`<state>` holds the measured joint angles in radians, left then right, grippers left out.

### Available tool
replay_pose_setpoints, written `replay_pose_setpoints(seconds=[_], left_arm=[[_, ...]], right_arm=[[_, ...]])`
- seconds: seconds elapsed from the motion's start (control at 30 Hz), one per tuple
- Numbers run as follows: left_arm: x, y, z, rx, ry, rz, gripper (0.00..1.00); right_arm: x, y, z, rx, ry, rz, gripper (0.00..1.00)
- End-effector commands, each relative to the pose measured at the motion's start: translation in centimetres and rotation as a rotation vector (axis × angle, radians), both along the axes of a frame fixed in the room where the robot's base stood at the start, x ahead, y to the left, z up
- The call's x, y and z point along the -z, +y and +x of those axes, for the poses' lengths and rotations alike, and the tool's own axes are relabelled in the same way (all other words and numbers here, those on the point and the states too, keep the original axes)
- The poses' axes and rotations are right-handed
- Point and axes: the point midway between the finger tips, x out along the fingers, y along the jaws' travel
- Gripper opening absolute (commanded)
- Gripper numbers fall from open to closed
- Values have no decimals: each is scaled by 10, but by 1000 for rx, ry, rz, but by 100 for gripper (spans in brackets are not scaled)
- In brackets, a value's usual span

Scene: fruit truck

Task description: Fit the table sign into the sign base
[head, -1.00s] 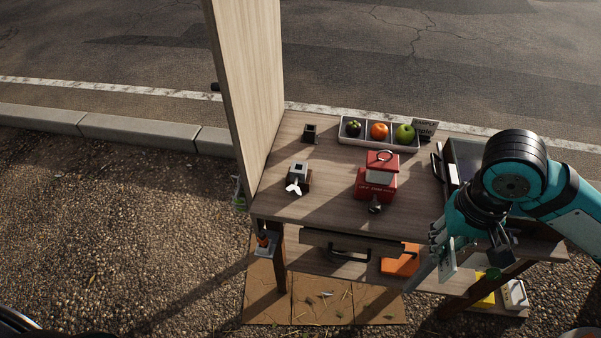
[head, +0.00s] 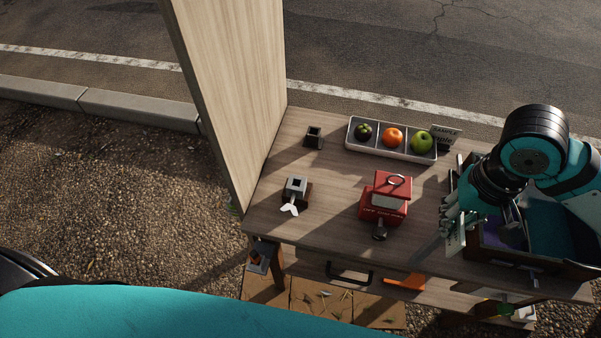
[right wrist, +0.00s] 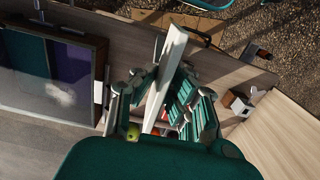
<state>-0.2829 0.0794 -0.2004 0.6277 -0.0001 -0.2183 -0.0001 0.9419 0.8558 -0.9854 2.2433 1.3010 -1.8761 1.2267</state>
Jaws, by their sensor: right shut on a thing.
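My right gripper (head: 452,228) is shut on a thin pale plate (head: 455,242), which looks like the table sign. It stands over the right part of the table, left of the open case. In the right wrist view the plate (right wrist: 165,75) is gripped between the fingers (right wrist: 165,105), standing on edge; its face is hidden. Two small blocks with square openings stand at the table's left: a dark one (head: 314,137) at the back and a grey one with a white wing knob (head: 296,188) nearer. I cannot tell which is the sign base. My left gripper is out of view.
A red box with a ring handle (head: 386,200) stands mid-table. Behind it are a white fruit tray (head: 392,151) and a sample sign (head: 446,133). An open case (head: 520,255) is at the right. A tall wooden panel (head: 228,90) bounds the left. The table (head: 325,215) is clear between blocks and box.

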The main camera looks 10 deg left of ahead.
Motion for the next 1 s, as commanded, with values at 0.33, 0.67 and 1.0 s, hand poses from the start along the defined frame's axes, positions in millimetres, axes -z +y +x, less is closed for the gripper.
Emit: replay_pose_setpoints(seconds=[0.33,0.67,1.0], left_arm=[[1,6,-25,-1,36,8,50],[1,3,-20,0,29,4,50],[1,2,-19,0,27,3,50]], right_arm=[[0,0,0,0,0,0,0],[-5,0,12,2,-2,0,0],[-57,-1,123,-78,-5,1,0]])
